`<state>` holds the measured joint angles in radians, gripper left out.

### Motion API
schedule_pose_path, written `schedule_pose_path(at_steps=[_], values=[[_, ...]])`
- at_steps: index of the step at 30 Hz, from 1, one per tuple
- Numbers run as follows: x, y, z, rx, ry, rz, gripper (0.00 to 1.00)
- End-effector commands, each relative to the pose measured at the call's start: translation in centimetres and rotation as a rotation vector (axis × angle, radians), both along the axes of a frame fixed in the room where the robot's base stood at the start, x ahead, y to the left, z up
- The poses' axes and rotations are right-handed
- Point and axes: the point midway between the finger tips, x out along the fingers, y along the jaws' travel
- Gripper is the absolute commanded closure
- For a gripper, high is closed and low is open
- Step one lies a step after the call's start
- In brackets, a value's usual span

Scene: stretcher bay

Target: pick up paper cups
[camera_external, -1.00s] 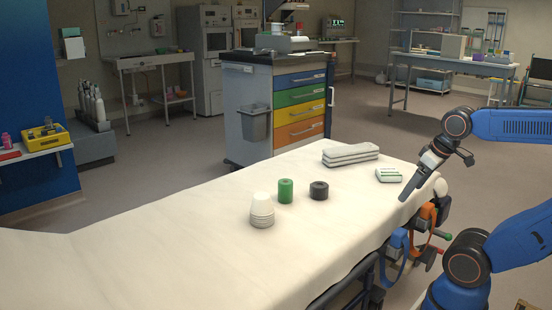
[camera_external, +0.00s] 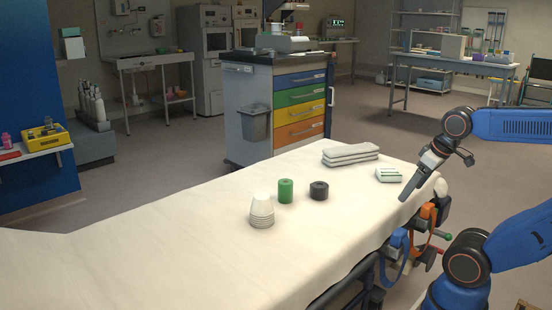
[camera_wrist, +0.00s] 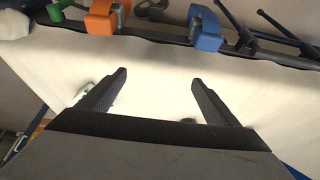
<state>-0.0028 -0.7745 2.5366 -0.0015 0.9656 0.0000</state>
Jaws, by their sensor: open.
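The paper cups (camera_external: 262,211) are a white nested stack, mouth down, on the white-covered stretcher (camera_external: 180,254) in the external view. My gripper (camera_external: 403,197) is over the right edge of the stretcher, well to the right of the cups and apart from them. In the wrist view my gripper (camera_wrist: 158,76) shows two dark fingers spread wide with nothing between them. The cups cannot be made out in the wrist view.
A green roll (camera_external: 286,191) and a black roll (camera_external: 319,190) stand right of the cups. Folded towels (camera_external: 350,154) and a small white-green pack (camera_external: 389,175) lie farther back. Orange (camera_wrist: 101,18) and blue (camera_wrist: 205,28) clamps line the stretcher rail. The stretcher's left part is clear.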

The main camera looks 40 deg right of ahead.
Motion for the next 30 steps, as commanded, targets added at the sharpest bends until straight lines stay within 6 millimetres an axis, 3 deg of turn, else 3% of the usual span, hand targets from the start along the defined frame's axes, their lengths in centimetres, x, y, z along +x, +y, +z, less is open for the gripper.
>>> schedule_pose_path(at_steps=[2, 4, 12, 16, 23, 30], values=[[0.0, 0.0, 0.0, 0.000, 0.000, 0.000, 0.16], [0.0, 0.0, 0.0, 0.000, 0.000, 0.000, 0.23], [0.1, 0.0, 0.0, -0.001, 0.001, 0.002, 0.23], [1.0, 0.4, 1.0, -0.006, 0.012, 0.033, 0.23], [5.7, 2.9, 5.1, -0.040, 0.065, 0.194, 0.23], [11.4, 7.0, 9.0, -0.081, 0.127, 0.392, 0.23]])
